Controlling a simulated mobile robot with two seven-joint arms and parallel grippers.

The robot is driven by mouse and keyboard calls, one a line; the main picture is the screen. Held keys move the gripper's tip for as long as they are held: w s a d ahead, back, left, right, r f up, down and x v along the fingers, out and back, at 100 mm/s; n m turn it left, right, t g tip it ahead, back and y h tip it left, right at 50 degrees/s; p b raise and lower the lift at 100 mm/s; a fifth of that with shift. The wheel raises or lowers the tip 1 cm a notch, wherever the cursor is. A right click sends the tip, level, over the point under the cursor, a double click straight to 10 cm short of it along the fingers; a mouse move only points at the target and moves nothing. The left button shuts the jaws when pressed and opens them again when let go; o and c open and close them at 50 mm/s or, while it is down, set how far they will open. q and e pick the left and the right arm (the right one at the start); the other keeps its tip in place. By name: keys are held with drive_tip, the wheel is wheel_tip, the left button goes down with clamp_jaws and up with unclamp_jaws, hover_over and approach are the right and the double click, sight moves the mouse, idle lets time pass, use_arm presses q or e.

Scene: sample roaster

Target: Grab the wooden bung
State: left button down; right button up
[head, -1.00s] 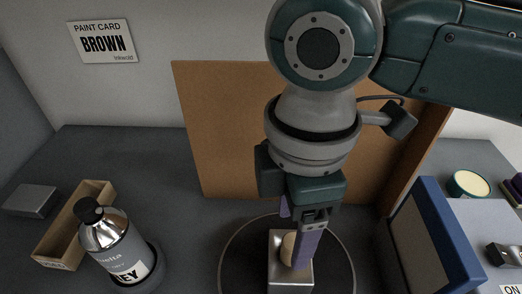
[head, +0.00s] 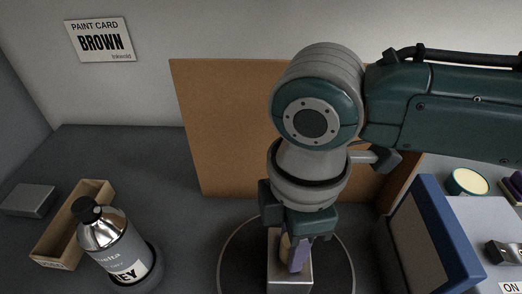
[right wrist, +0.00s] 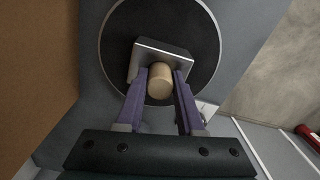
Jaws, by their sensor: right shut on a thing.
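The wooden bung (right wrist: 159,79) is a pale, short round peg at the metal block. In the right wrist view it sits between the two purple fingers of my right gripper (right wrist: 160,86), which is shut on it. In the head view the bung (head: 285,244) is partly hidden behind a finger of the right gripper (head: 291,256), which points down at the block. The silvery metal block (head: 290,284) stands on a dark round plate (head: 239,272). My left gripper is not in view.
A brown board (head: 225,130) stands behind. A blue-framed panel (head: 437,235) stands close on the right, near a cream-topped round tub (head: 468,183).

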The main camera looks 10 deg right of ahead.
clamp_jaws()
